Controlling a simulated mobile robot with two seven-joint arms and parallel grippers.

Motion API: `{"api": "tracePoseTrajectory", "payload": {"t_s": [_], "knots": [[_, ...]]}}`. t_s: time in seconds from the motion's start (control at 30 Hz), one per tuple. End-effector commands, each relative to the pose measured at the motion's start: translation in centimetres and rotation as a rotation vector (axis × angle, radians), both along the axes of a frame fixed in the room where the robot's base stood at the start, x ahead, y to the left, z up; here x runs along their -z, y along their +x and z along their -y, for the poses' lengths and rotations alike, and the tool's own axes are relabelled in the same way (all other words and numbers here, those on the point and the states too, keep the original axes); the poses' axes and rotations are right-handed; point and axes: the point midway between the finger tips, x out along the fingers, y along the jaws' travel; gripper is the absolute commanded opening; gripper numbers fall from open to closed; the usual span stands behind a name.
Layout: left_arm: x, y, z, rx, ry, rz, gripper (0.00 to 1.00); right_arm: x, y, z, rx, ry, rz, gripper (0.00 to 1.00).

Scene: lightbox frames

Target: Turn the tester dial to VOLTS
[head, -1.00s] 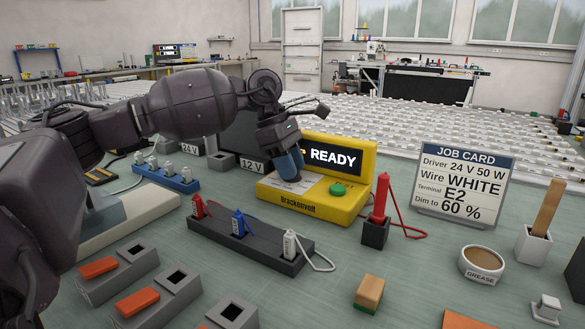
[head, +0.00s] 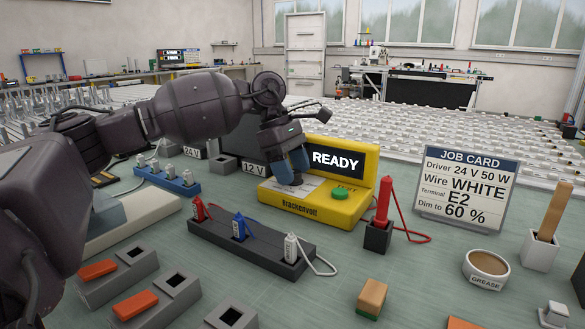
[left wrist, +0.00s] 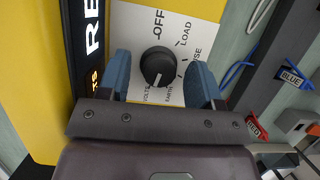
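The yellow tester (head: 330,215) stands on the bench with READY on its screen (head: 336,160). Its black dial (left wrist: 157,67) shows in the left wrist view on a white plate marked OFF, LOAD, EARTH and VOLTS; one more label is partly hidden. The dial's white mark points to the lower side, by the VOLTS label (left wrist: 150,96). Small orange letters ending in TS show on the screen's edge (left wrist: 95,78). My left gripper (head: 291,168) is over the plate, its blue fingers (left wrist: 160,80) apart on either side of the dial, with gaps visible. My right gripper is out of view.
A dark block (head: 250,245) with red, blue and white leads stands in front of the tester. A red probe in a black holder (head: 378,237) stands to its right, the job card (head: 465,188) beyond. Grey blocks 24 V and 12 V (head: 253,170) are at its left.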

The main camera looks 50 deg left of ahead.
Motion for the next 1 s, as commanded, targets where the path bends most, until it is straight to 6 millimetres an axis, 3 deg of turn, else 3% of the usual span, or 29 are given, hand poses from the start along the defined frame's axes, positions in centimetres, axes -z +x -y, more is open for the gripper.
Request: {"api": "tracePoseTrajectory", "payload": {"t_s": [0.37, 0.8, 1.0], "knots": [[-0.9, -0.1, -0.2, -0.002, -0.001, 0.004, 0.59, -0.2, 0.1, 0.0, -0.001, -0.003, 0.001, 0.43], [-7.9, -0.8, -2.9, -0.002, -0.001, 0.008, 0.59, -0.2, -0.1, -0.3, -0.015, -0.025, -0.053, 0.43], [-9.6, -1.0, -3.8, 0.000, 0.000, 0.003, 0.59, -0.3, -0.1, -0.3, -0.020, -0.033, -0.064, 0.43]]}}
